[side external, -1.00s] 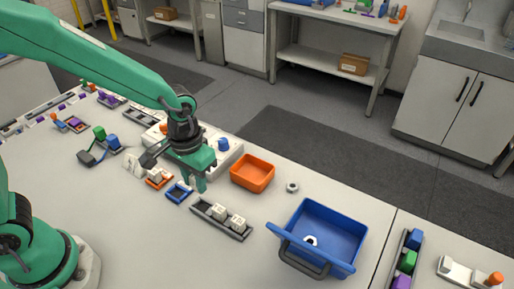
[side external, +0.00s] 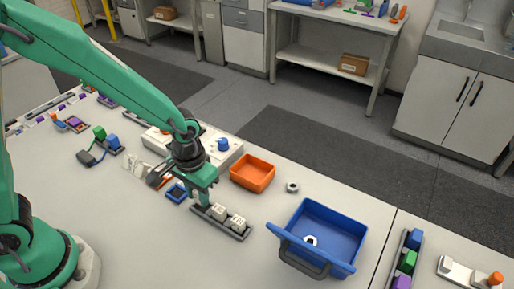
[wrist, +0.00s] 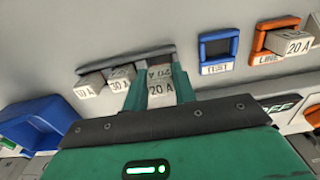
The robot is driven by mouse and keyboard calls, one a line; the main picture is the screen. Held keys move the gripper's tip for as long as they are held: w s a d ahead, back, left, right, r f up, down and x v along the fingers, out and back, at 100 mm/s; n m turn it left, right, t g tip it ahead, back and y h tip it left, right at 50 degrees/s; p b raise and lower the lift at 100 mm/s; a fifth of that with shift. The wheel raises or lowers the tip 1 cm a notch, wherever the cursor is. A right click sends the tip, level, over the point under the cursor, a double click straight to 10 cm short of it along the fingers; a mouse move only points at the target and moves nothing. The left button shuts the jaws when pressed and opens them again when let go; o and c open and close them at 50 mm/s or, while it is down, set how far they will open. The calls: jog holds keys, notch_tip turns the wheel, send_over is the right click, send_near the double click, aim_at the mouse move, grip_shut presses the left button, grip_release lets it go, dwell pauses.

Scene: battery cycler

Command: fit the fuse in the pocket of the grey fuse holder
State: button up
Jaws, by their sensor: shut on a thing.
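My gripper (wrist: 158,88) is shut on a white fuse marked 20 A (wrist: 161,90), held between its two green fingers. The grey fuse holder (side external: 243,236) is a long tray on the bench. In the wrist view its back edge (wrist: 126,60) runs behind the held fuse. A 30 A fuse (wrist: 120,78) and a 10 A fuse (wrist: 89,86) sit in it, beside the held one. In the side view my gripper (side external: 204,203) is over the holder's left end, and the fingers hide the held fuse. I cannot tell whether the fuse is down in the pocket.
A blue holder marked TEST (wrist: 219,47) looks empty. An orange holder marked LINE (wrist: 262,54) has another 20 A fuse (wrist: 289,42). An orange bin (side external: 252,172) and a blue handled bin (side external: 330,228) stand to the right.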

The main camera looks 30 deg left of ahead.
jog(key=shift+f, duration=0.9)
jog(key=shift+f, duration=0.2)
jog(key=o, duration=1.1)
jog(key=shift+c, duration=0.2)
jog(key=shift+r, duration=0.1)
jog(key=shift+r, duration=3.8)
